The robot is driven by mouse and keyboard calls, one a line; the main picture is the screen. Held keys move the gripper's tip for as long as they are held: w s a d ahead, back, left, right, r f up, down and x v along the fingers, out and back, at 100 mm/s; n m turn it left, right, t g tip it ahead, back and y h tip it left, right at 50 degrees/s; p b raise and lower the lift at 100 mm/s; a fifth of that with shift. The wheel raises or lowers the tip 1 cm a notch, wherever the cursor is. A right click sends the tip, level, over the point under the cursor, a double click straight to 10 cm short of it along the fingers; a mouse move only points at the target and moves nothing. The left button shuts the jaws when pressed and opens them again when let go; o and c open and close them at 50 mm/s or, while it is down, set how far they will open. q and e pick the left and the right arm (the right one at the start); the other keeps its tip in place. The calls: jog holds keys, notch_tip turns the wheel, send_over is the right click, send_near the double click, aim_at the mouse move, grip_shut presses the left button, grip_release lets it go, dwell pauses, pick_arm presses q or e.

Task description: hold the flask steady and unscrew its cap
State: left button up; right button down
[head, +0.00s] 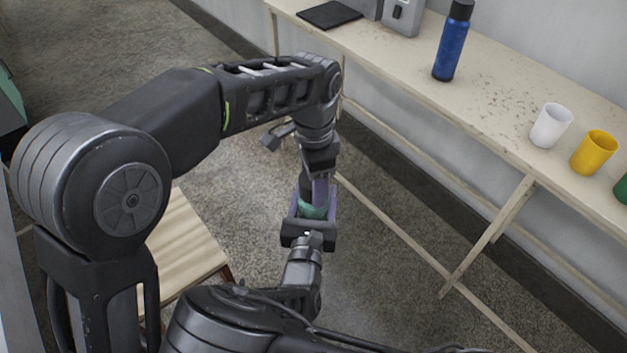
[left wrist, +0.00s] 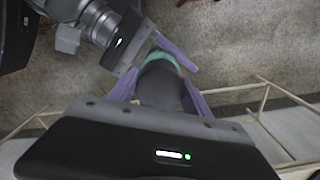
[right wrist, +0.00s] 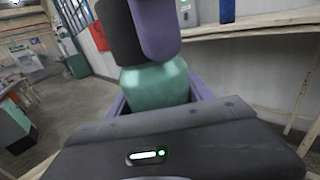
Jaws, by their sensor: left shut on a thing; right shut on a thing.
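A green flask (head: 314,211) with a dark cap (head: 306,187) is held in mid-air between my grippers. My left gripper (head: 314,187) comes from above and is shut on the cap; in the left wrist view the cap (left wrist: 160,85) lies between its purple fingers. My right gripper (head: 314,206) comes from below and is shut on the green body, which fills the space between its fingers in the right wrist view (right wrist: 155,86). The cap sits on the flask's top, and I see no clear gap. The flask's lower part is hidden by my right gripper.
A long pale bench (head: 490,95) runs along the wall at right. It bears a blue bottle (head: 452,42), a white cup (head: 551,126), a yellow cup (head: 594,153) and a green cup. A wooden stool or low table (head: 183,245) stands below left. Open floor surrounds the flask.

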pick_arm(q)
jog(key=shift+c, duration=0.9)
jog(key=n, duration=0.6)
jog(key=shift+w+n, duration=0.1)
jog(key=shift+n, duration=0.3)
jog(key=o, duration=1.5)
jog(key=shift+o, duration=0.2)
jog(key=shift+r, duration=0.1)
jog(key=shift+r, duration=2.2)
